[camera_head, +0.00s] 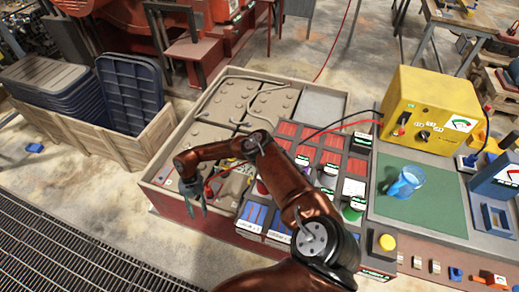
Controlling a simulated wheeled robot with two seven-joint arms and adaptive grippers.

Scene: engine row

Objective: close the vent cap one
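My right gripper (196,208) hangs at the near left corner of the large beige tray (338,99), pointing down. Its two fingers look apart, with nothing visible between them. My copper-coloured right arm reaches in from the bottom and bends left over the tray. The tray holds beige battery blocks (213,133) with small round caps on top. Small red and yellow parts (232,186) lie just right of the gripper. I cannot make out which cap is vent cap one or whether it is open; the arm covers part of this area. My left gripper is not in view.
Red-topped and dark battery cells (310,132) stand right of my arm.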

